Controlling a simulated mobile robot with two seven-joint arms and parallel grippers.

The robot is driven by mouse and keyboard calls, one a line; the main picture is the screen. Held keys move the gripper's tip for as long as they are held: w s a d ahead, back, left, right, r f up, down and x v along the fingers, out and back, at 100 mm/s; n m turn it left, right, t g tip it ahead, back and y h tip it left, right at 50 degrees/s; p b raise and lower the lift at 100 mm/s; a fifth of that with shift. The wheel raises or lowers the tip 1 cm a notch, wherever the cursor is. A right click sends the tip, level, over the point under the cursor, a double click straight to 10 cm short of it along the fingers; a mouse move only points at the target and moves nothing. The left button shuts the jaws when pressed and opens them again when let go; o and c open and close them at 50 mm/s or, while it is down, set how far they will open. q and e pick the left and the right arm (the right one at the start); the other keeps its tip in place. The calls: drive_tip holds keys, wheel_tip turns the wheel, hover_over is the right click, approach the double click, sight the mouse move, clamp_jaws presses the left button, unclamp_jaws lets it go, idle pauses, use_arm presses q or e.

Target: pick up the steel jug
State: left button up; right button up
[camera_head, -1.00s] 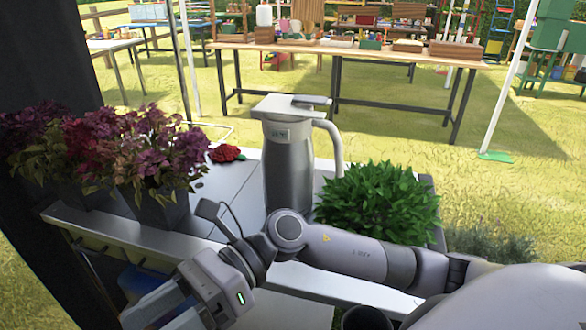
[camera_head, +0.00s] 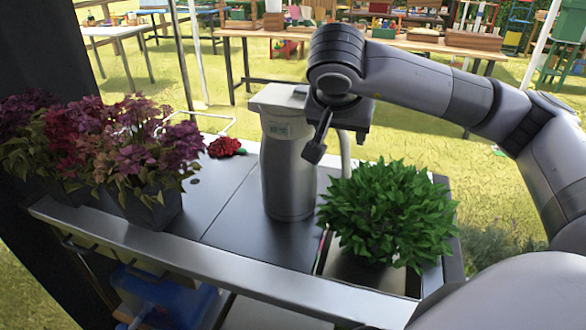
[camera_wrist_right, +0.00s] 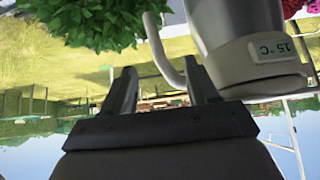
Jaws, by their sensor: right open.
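The steel jug (camera_head: 289,165) stands upright on the dark top of the metal table (camera_head: 235,200). It has a pale lid and a small display, and its pale handle (camera_head: 346,150) is on the right side. In the right wrist view, which is upside down, the right gripper (camera_wrist_right: 160,68) is open. The handle (camera_wrist_right: 165,50) shows between the two fingers, closer to the right one; I cannot tell whether they touch. My left gripper is out of view.
A leafy green plant (camera_head: 388,215) stands just right of the jug. A red flower (camera_head: 226,147) lies to the jug's left, and potted purple flowers (camera_head: 150,150) stand farther left. The tabletop in front of the jug is bare. Other tables stand behind on grass.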

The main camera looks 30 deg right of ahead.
sight(344, 142)
drive_tip(key=shift+b+x, duration=0.75)
drive_tip(key=shift+x, duration=2.75)
drive_tip(key=shift+d, duration=0.1)
clamp_jaws()
drive_tip(key=shift+w+r, duration=0.1)
drive_tip(key=shift+r, duration=0.15)
